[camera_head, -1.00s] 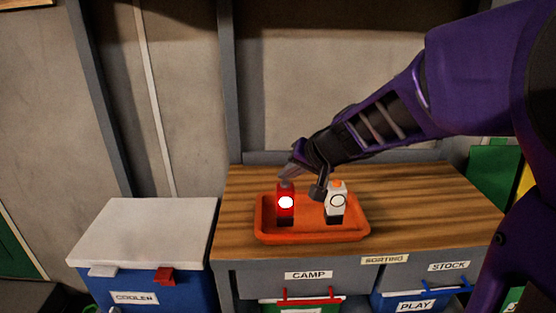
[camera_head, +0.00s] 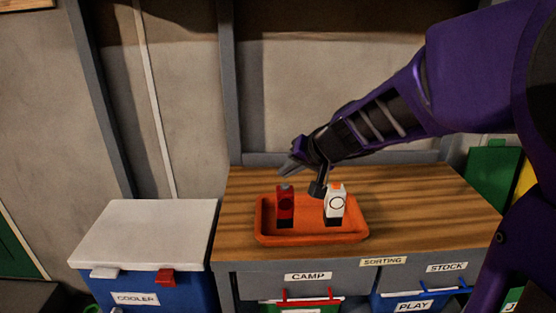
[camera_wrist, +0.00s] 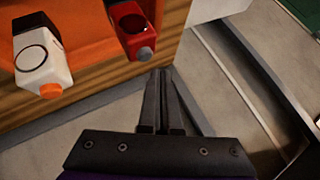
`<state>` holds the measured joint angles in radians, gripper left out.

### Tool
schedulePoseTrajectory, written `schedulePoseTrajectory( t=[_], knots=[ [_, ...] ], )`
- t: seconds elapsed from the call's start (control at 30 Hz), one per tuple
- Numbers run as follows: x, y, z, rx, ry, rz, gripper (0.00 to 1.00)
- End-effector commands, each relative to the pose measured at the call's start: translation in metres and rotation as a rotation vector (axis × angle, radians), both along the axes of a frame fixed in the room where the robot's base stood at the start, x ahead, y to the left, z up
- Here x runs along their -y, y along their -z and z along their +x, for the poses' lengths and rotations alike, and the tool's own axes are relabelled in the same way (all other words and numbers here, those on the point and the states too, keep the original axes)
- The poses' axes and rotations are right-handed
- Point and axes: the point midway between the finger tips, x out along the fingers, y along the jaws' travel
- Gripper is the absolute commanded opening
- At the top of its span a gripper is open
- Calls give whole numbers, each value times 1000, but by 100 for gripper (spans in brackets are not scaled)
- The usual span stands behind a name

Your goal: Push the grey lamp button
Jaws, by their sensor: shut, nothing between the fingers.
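A red lamp (camera_head: 285,208) with a grey button (camera_head: 286,186) on its top stands upright in an orange tray (camera_head: 312,238). Its round face is dark. A white lamp (camera_head: 335,206) with an orange button (camera_head: 336,186) stands to its right, also unlit. My gripper (camera_head: 286,170) is shut and empty, just above the grey button with a small gap. In the wrist view the red lamp (camera_wrist: 129,25) and its grey button (camera_wrist: 145,53) lie just beyond the shut fingertips (camera_wrist: 161,73), and the white lamp (camera_wrist: 40,55) is at the left.
The tray sits on a wooden-topped bench (camera_head: 420,210) with free wood around it. A white-lidded blue cooler (camera_head: 150,235) stands left of the bench. A wall rises behind. Labelled bins (camera_head: 415,302) sit below the bench top.

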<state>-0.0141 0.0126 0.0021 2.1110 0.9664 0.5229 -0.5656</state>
Motion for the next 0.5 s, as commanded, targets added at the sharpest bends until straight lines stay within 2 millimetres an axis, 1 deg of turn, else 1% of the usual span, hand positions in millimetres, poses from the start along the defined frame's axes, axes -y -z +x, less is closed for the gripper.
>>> schedulePoseTrajectory(
  t=[0.27, 0.37, 0.5],
  knots=[
    [0, -1, 0, 0, 0, 0, 0],
    [0, -8, 0, 1, 0, 1, 0],
    [0, -22, 0, 1, -1, -1, 0]
  ],
)
